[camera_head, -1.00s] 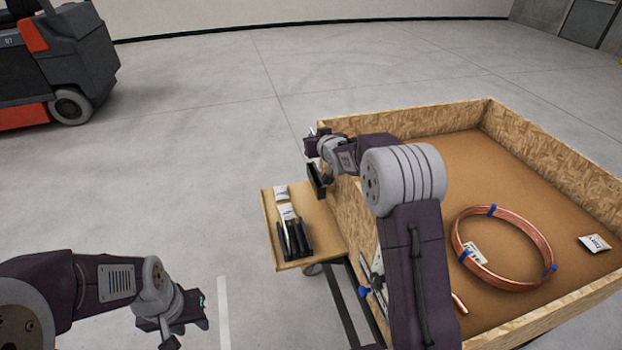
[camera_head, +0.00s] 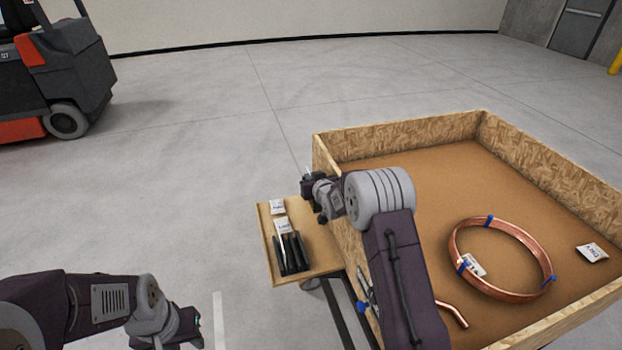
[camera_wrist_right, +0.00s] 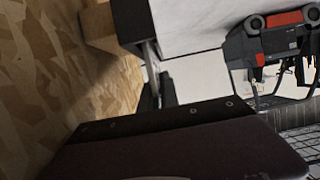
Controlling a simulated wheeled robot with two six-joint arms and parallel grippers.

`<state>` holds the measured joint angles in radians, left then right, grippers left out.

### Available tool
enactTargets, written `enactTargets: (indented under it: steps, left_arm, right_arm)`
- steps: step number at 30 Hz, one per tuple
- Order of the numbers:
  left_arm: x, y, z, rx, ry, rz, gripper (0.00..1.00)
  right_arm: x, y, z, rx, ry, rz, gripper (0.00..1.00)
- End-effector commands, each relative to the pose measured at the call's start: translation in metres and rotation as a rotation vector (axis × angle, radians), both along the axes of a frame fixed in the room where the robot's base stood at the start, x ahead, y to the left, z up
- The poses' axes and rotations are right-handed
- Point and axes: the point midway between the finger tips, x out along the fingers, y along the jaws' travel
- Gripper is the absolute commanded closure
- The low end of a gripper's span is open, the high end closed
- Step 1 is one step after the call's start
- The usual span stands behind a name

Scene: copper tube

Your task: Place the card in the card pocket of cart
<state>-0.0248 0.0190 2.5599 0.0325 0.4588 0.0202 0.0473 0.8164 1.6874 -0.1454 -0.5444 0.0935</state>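My right gripper (camera_head: 310,184) is at the outer left side of the wooden cart (camera_head: 395,148), just below the rim near its far left corner. A thin pale sliver, which looks like the card (camera_head: 308,171), sticks up from its fingertips, seen almost edge-on. The fingers look shut on it. The black card pocket on that side is covered by the gripper in the head view. In the right wrist view a dark block (camera_wrist_right: 131,20) beside the cart wall (camera_wrist_right: 40,60) may be the pocket. I cannot tell whether the card is inside it. My left gripper (camera_head: 185,328) is empty at lower left; its fingers are unclear.
A side shelf (camera_head: 268,238) on the cart holds a black slotted rack (camera_head: 291,254) and white packets (camera_head: 278,206). Inside the cart lie a copper coil (camera_head: 500,285), a short copper tube (camera_head: 452,315) and a white packet (camera_head: 592,252). A forklift (camera_head: 65,75) stands far left; the floor between is clear.

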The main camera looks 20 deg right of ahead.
Motion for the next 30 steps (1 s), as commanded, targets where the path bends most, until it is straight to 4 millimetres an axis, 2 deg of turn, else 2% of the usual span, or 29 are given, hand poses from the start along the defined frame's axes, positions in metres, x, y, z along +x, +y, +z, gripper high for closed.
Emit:
enactTargets:
  steps: [3, 4, 6, 18, 23, 30]
  left_arm:
    - [0.0, 0.0, -0.006, 0.0, 0.0, 0.0, 0.64]
    - [0.0, 0.0, -0.004, 0.0, 0.0, 0.0, 0.64]
    - [0.0, 0.0, -0.003, 0.0, 0.0, 0.0, 0.64]
    - [0.0, 0.0, 0.0, 0.0, 0.0, 0.0, 0.64]
    - [0.0, 0.0, -0.006, 0.0, 0.0, 0.0, 0.64]
    - [0.0, 0.0, -0.012, 0.0, 0.0, 0.0, 0.64]
  right_arm:
    - [0.0, 0.0, -0.005, 0.0, 0.0, 0.0, 1.0]
    - [0.0, 0.0, -0.003, 0.0, 0.0, 0.0, 0.87]
    - [0.0, 0.0, -0.003, 0.0, 0.0, 0.0, 0.73]
    - [-0.003, 0.0, 0.003, 0.0, 0.0, 0.0, 0.73]
    - [-0.027, -0.001, 0.011, 0.0, 0.0, 0.0, 0.73]
    - [-0.073, -0.003, 0.031, -0.001, -0.002, 0.0, 0.73]
